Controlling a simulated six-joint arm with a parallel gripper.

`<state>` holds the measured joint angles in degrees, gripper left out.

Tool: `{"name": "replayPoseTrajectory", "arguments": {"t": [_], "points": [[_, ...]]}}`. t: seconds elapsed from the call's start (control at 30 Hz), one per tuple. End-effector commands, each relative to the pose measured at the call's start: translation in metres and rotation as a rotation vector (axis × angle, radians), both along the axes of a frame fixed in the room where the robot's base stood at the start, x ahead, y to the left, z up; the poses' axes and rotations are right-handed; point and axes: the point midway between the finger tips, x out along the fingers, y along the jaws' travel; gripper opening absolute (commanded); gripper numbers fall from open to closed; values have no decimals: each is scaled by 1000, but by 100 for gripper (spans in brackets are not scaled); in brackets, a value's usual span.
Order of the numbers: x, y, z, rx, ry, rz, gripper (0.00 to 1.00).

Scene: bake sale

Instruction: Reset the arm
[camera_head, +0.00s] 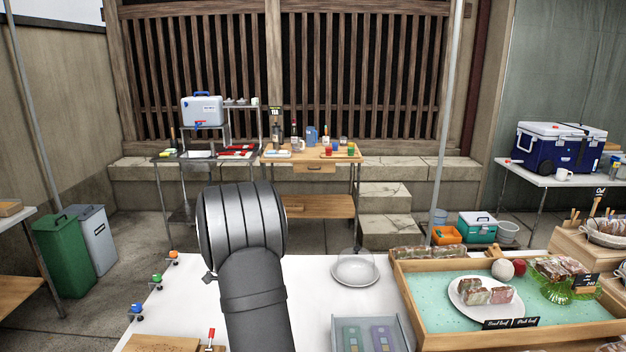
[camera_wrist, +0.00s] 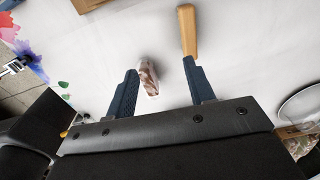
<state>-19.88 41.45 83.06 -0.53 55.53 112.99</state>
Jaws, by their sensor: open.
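My gripper (camera_wrist: 160,68) shows in the wrist view with its two dark blue fingers spread apart. A small wrapped piece with a brown and pink pattern (camera_wrist: 149,77) lies between and beyond the fingers, apart from both as far as I can tell. A wooden stick-like piece (camera_wrist: 187,30) shows just past the right fingertip; I cannot tell if they touch. In the head view my dark arm rises in front of the white table, and my gripper's fingers are hidden there.
The white table (camera_head: 311,290) holds a white plate under a clear dome (camera_head: 355,270). A wooden tray with a mint lining (camera_head: 415,298) stands at right, holding a plate of loaf slices (camera_head: 466,287). A grey box (camera_head: 398,325) and small coloured pieces line the table's edges.

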Motion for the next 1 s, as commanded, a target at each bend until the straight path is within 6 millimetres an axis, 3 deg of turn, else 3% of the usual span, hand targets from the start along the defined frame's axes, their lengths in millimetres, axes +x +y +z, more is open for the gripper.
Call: {"name": "replayPoseTrajectory", "arguments": {"t": [0.7, 1.0], "points": [[1, 142, 15, 7, 2, -23, 49], [-3, 166, 5, 7, 3, -28, 49]]}}
